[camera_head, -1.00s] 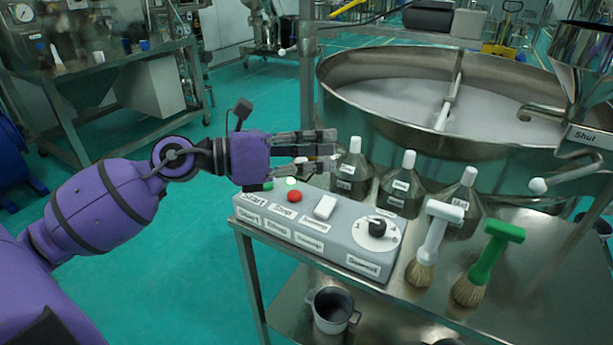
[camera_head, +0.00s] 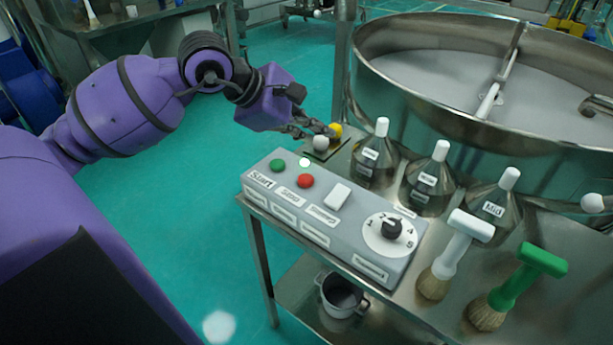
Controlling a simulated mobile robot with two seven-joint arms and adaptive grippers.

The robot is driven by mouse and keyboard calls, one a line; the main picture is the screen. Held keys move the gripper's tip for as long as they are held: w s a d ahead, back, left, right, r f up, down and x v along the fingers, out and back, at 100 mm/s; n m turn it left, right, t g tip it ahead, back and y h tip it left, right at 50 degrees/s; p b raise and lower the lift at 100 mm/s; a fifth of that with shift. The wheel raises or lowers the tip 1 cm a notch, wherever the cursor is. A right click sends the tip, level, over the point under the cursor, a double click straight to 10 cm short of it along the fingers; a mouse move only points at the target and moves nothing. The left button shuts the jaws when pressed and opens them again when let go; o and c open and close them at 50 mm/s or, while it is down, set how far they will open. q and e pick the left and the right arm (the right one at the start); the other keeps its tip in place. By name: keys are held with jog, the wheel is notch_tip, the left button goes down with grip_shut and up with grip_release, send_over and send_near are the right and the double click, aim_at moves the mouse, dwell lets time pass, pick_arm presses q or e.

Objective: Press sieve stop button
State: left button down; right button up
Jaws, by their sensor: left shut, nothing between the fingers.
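The grey control box (camera_head: 330,215) sits on the steel table. On its top are a green button (camera_head: 277,165) at the Start label, a red button (camera_head: 305,181) by the Stop label, a small white light (camera_head: 305,162), a white switch (camera_head: 338,195) and a dial (camera_head: 391,230). My left gripper (camera_head: 328,137) is shut and empty. It is above and behind the box, beyond the red button and apart from it, near a small stand with a white and a yellow ball. My right gripper is not in view.
The large round sieve (camera_head: 440,110) stands behind the table. A white brush (camera_head: 453,255) and a green brush (camera_head: 516,287) are at right. A metal pot (camera_head: 342,296) is on the lower shelf.

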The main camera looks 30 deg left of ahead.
pick_arm(q)
jog(key=b, duration=0.3)
send_over(306, 180)
jog(key=d, duration=0.1)
jog(key=f, duration=0.8)
jog(key=shift+d+f, duration=0.2)
jog(key=shift+f, duration=0.15)
jog(key=shift+w, duration=0.1)
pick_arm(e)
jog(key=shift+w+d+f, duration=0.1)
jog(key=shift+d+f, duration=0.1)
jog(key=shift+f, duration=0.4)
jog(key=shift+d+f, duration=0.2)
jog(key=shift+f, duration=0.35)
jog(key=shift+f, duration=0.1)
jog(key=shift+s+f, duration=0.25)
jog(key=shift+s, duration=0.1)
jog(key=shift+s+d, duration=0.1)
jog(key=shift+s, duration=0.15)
